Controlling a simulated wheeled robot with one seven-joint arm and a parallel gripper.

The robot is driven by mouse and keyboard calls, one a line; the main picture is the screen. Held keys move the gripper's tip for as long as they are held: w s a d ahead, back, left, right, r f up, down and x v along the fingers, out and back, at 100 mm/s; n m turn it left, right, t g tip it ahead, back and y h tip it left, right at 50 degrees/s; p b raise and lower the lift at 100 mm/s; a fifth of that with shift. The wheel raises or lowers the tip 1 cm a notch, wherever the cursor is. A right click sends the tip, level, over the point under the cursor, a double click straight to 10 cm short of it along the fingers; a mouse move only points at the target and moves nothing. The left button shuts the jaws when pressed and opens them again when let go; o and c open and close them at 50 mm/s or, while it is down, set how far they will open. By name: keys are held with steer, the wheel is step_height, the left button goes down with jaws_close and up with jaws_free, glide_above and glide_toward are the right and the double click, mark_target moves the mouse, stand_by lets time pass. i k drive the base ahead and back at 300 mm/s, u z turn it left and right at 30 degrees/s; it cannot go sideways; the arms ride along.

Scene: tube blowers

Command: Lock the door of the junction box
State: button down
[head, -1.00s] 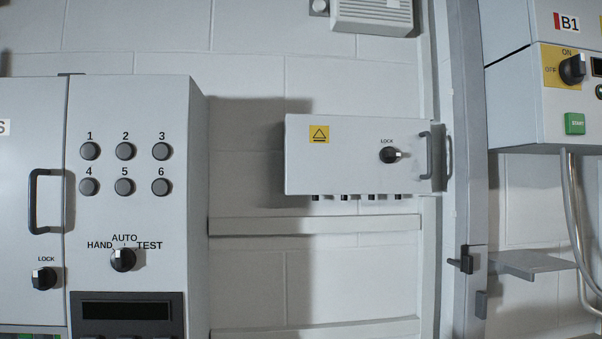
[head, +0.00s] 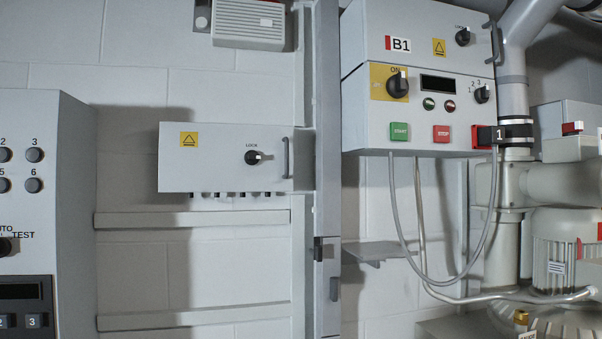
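The junction box (head: 215,165) is a light grey box on the wall, left of the middle in the head view. Its front bears a yellow warning label (head: 189,140), a black lock knob (head: 253,158) marked LOCK and a dark vertical handle (head: 286,158) at the right edge. The door looks closed or nearly so; I cannot tell exactly. The knob's pale mark points to the right. My gripper is not in view.
A tall cabinet with buttons (head: 34,155) stands at the left. A grey post (head: 327,130) runs beside the box. Control box B1 (head: 371,140), a small shelf (head: 380,250) and a motor (head: 560,245) are on the right. Rails (head: 195,219) cross the wall below.

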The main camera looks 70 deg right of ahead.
mark_target(251, 157)
steer(key=u, duration=0.1)
steer(key=k, duration=0.25)
steer(key=z, duration=0.85)
